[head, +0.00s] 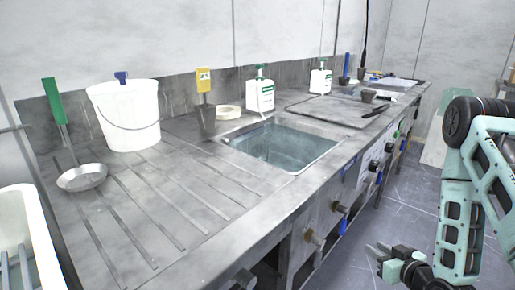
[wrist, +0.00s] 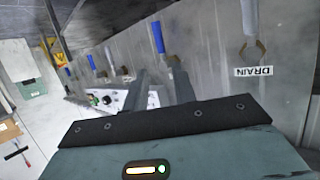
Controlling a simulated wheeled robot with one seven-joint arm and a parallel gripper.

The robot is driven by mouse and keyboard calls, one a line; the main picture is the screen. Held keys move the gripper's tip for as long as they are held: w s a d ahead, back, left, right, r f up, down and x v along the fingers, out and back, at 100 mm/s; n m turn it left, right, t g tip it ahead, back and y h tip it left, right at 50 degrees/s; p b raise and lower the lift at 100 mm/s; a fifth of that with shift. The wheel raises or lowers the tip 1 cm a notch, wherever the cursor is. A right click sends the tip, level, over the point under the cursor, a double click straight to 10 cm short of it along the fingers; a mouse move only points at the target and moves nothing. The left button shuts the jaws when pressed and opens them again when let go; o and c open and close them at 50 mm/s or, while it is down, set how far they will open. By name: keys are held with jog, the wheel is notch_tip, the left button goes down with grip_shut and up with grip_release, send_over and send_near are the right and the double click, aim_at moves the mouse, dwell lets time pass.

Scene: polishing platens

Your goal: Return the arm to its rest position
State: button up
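My arm (head: 462,215) is at the right of the head view, bent beside the counter and over the grey floor. My gripper (head: 378,249) is low, in front of the counter's front side and apart from it. In the wrist view its two fingers (wrist: 157,76) stand apart with nothing held between them. The rest position itself is not marked in either view.
Floor (head: 385,215) near my gripper is clear.

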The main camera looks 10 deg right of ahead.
jog(key=w+a+r+n+g+y, duration=0.1)
jog(key=w+a+r+n+g, duration=0.15)
jog(key=a, duration=0.35)
jog(key=s+a+r+n+g, duration=0.1)
jog(key=s+a+r+g, duration=0.25)
jog(key=a, duration=0.45)
jog(key=s+a+r+n+g, duration=0.25)
jog(key=a+r, duration=0.25)
jog(key=a, duration=0.3)
jog(key=s+a+r+g+h, duration=0.1)
jog(key=s+a+r+g, duration=0.25)
jog(key=s, duration=0.45)
jog(key=s+a+r+g, duration=0.2)
jog(key=s+r, duration=0.3)
jog(key=s, duration=0.3)
notch_tip(320, 180, up, 20)
jog(key=s+p, duration=0.1)
jog(key=p, duration=1.8)
jog(key=shift+s+f+n+h, duration=0.2)
jog(key=shift+f+n+h, duration=0.1)
jog(key=shift+n, duration=0.1)
jog(key=shift+d, duration=0.1)
